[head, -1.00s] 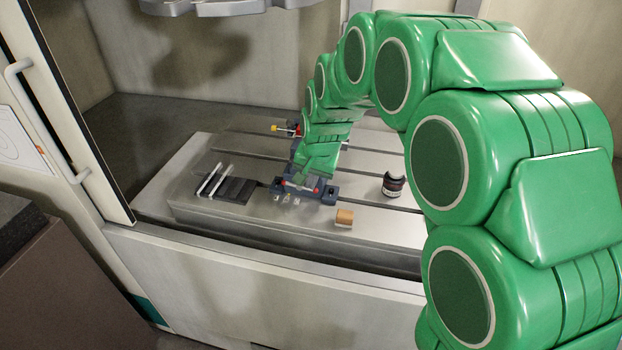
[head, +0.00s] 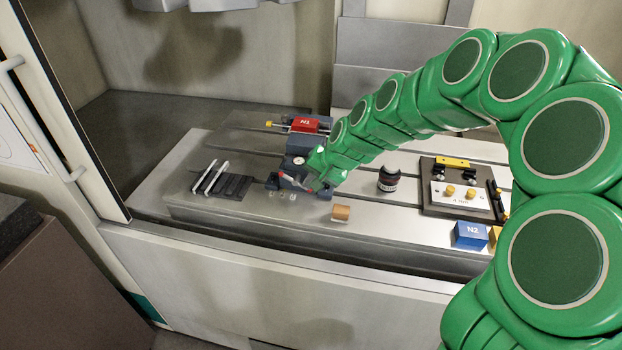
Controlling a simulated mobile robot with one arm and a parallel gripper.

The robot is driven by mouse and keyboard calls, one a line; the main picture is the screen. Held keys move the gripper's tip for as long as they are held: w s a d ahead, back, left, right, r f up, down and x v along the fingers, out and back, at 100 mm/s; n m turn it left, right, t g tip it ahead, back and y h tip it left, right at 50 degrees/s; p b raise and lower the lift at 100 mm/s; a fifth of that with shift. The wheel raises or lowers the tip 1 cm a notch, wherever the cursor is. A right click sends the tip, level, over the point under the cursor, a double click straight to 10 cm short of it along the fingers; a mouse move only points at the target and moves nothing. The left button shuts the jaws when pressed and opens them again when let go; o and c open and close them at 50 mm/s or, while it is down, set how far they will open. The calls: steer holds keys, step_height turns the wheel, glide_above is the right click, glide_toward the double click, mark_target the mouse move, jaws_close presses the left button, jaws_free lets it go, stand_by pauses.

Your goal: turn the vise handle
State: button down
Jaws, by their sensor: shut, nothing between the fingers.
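The dark blue vise (head: 299,146) stands on the slotted machine table (head: 215,226), left of its middle. My green arm reaches in from the right. My gripper (head: 310,184) is low at the near end of the vise, close beside the handle. It is shut with nothing in it. The fingertips are too small to tell whether they touch the handle.
A black plate with light bars (head: 232,186) is to the left.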

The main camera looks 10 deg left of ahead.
steer(key=shift+f, duration=0.2)
steer(key=shift+d+f, duration=0.2)
steer(key=shift+f, duration=0.65)
steer(key=shift+a+f, duration=0.25)
steer(key=shift+f, duration=0.6)
steer(key=shift+f, duration=0.15)
stand_by(1.2)
